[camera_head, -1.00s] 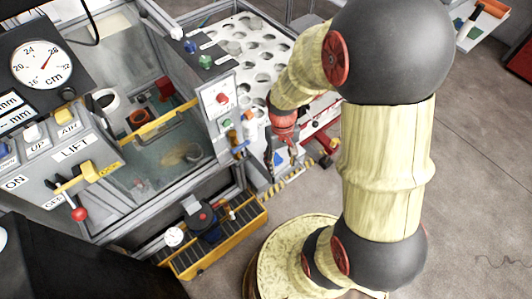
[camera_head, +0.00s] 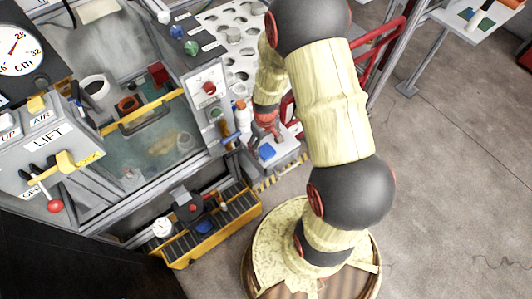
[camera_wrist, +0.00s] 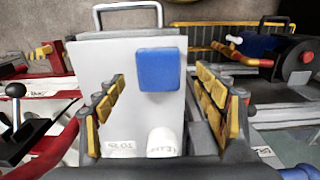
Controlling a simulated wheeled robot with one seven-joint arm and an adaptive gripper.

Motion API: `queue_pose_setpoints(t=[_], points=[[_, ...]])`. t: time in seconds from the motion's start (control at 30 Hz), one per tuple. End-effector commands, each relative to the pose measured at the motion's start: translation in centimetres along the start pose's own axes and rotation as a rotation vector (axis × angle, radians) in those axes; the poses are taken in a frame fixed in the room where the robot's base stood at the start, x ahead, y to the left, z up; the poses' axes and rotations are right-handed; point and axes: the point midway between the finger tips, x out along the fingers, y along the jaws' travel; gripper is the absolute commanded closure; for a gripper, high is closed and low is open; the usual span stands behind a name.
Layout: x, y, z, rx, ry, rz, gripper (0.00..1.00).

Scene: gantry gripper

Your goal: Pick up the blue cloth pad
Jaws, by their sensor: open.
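The blue cloth pad (camera_wrist: 158,70) is a small blue square lying on a pale grey plate (camera_wrist: 95,80) in the wrist view. In the head view the pad (camera_head: 267,151) shows on the light ledge below my red wrist. My gripper (camera_wrist: 160,98) is open, with a yellow-padded finger on each side of the picture. The pad shows between and beyond the fingers, and nothing is held. In the head view the fingers are small and partly lost against the ledge near the pad.
A wire handle (camera_wrist: 128,12) stands at the plate's far edge. A yellow tray (camera_head: 185,258) with tools sits below the ledge. A glazed tank and control panel (camera_head: 45,150) stand left.

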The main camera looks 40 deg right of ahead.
Motion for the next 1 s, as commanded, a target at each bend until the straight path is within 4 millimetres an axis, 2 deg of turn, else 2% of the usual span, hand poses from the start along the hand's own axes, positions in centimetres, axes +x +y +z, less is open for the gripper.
queue_pose_setpoints(t=[0.03,0.2,0.47,1.0], points=[[1.2,0.2,0.1,0.001,-0.003,-0.001,0.30],[3.2,0.2,0.1,0.000,-0.001,0.000,0.30],[3.3,0.2,0.1,0.000,0.000,0.000,0.30],[3.3,0.2,0.1,0.001,-0.001,0.000,0.61]])
